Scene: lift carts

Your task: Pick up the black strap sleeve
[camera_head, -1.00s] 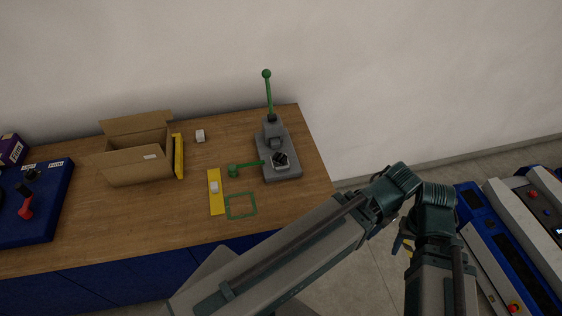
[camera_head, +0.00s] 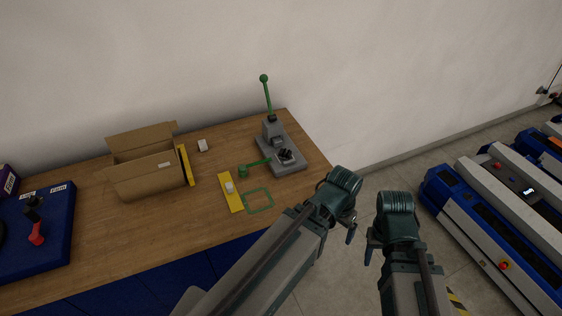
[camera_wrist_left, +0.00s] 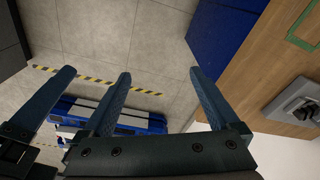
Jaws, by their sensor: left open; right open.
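A small black piece (camera_head: 286,155) sits on the grey base of the press-like tool (camera_head: 283,165) with green levers; I cannot tell whether it is the strap sleeve. My left gripper (camera_head: 351,230) is in front of the table's right end, off the wood. In the left wrist view its two fingers stand apart with only floor between them (camera_wrist_left: 160,72). My right gripper (camera_head: 371,248) is just to the right of it, mostly hidden behind its own wrist, away from the table.
An open cardboard box (camera_head: 148,180), a yellow plate (camera_head: 231,193) and a green square outline (camera_head: 258,201) are on the wooden table (camera_head: 120,233). A blue panel (camera_head: 45,245) with a red lever is at left. Blue and white lift carts (camera_head: 500,225) stand at right.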

